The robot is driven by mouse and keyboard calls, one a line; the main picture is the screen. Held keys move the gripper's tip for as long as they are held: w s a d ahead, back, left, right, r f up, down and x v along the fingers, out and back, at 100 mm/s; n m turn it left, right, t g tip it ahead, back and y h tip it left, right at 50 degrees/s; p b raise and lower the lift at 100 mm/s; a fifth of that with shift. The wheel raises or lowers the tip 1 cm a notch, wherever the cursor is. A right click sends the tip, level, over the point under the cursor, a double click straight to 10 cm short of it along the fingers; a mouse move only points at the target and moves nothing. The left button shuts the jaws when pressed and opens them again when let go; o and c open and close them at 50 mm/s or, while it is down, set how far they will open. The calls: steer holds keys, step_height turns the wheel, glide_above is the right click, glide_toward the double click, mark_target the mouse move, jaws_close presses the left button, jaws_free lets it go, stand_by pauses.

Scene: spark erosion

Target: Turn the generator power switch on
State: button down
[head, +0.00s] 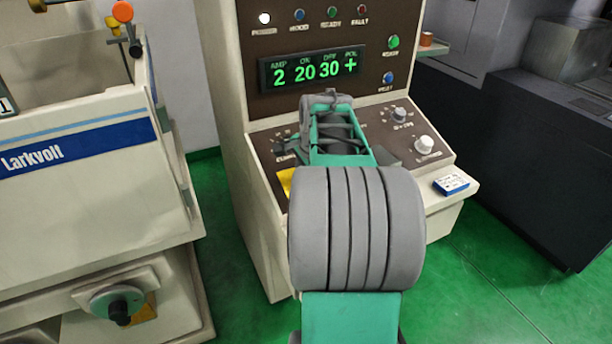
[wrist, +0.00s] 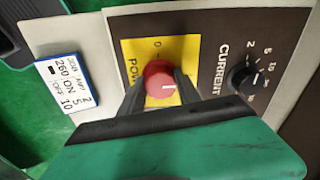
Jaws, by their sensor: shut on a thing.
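The power switch is a round red knob (wrist: 159,72) with a white mark, on a yellow plate (wrist: 133,49) in the wrist view. My gripper (wrist: 160,91) is shut on the red knob, with one dark finger on each side of it. The white mark points away from the printed 0, towards the picture's lower right. In the head view my arm hides the knob, and only an edge of the yellow plate (head: 286,181) shows. On the generator (head: 228,100), the white power lamp (head: 264,18) is lit and the display (head: 312,70) shows green figures.
A black current knob (wrist: 243,79) sits beside the yellow plate. Two pale knobs are at the console's right, one of them here (head: 424,145). A blue-edged card (head: 451,184) lies on the right ledge. A Larkvolt machine (head: 85,150) stands left and a dark cabinet (head: 520,150) right.

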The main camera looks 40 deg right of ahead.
steer(key=shift+f, duration=0.1)
stand_by(0.3)
steer(key=c, duration=0.9)
jaws_free()
steer(key=shift+o, duration=0.2)
steer(key=v, duration=0.8)
steer(key=shift+b, duration=0.3)
